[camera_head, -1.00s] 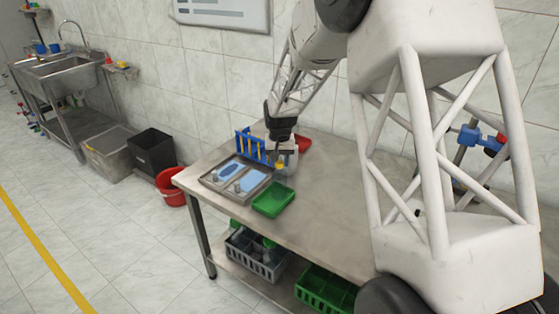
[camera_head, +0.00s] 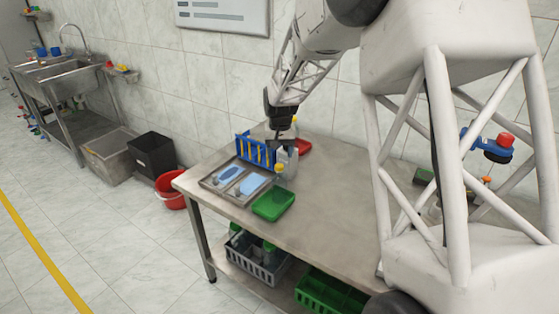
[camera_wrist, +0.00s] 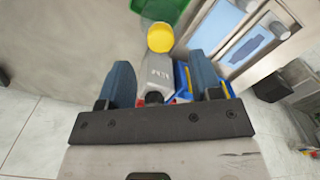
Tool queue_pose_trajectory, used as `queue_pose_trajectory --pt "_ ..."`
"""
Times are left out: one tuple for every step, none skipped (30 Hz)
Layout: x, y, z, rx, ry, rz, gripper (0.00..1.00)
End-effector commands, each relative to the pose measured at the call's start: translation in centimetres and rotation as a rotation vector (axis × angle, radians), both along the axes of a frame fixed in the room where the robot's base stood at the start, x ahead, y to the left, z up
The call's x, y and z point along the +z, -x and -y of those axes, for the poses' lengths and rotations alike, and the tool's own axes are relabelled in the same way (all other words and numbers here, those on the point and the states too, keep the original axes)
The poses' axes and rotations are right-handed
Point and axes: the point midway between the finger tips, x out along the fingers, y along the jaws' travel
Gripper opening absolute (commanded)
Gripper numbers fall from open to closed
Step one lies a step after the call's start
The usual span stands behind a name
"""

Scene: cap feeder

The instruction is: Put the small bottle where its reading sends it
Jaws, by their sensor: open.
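My gripper (camera_wrist: 160,85) is open, its two blue fingers pointing towards a grey lettered body (camera_wrist: 158,72) with a dark round end between them. The lettering is too small to read surely. A yellow cap-like round (camera_wrist: 160,38) is just beyond it. In the head view my gripper (camera_head: 281,138) is above the back of the table, and the grey body (camera_head: 291,162) stands below it, with the yellow part (camera_head: 279,168) in front. I cannot tell whether these are one bottle or two things. No gap or contact with the fingers can be made out.
A blue rack (camera_head: 256,150) and a metal tray with two blue panels (camera_head: 262,194) are at the left of the table. The table's middle (camera_head: 325,215) is clear. Crates sit on the lower shelf.

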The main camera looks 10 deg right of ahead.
Motion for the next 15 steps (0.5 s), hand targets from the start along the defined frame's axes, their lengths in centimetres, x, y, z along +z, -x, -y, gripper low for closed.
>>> queue_pose_trajectory --pt "0.9 -0.1 0.0 0.000 0.000 0.003 0.59" --pt "1.4 0.0 0.0 0.000 0.000 0.002 0.59" --pt "2.1 0.0 0.0 0.000 0.000 0.002 0.59" --pt "2.6 0.0 0.0 0.000 0.000 0.003 0.59" --pt "3.1 0.0 0.0 0.000 0.000 0.003 0.59" --pt "3.7 0.0 0.0 0.000 0.000 0.002 0.59" --pt "4.1 0.0 0.0 0.000 0.000 0.001 0.59" --pt "4.5 -0.1 0.0 0.000 0.000 0.002 0.59" --pt "5.0 -0.1 0.0 0.000 0.000 0.002 0.59" --pt "5.3 -0.1 0.0 0.000 0.000 0.001 0.59" --pt "5.7 -0.1 0.0 0.000 0.000 0.000 0.59" --pt "6.0 -0.1 0.1 0.000 0.000 0.000 0.59" --pt "6.3 -0.1 0.1 0.000 0.000 0.000 0.59" --pt "6.5 -0.1 0.1 0.000 0.000 0.001 0.59" --pt "6.7 -0.1 0.1 0.000 0.000 0.001 0.59"
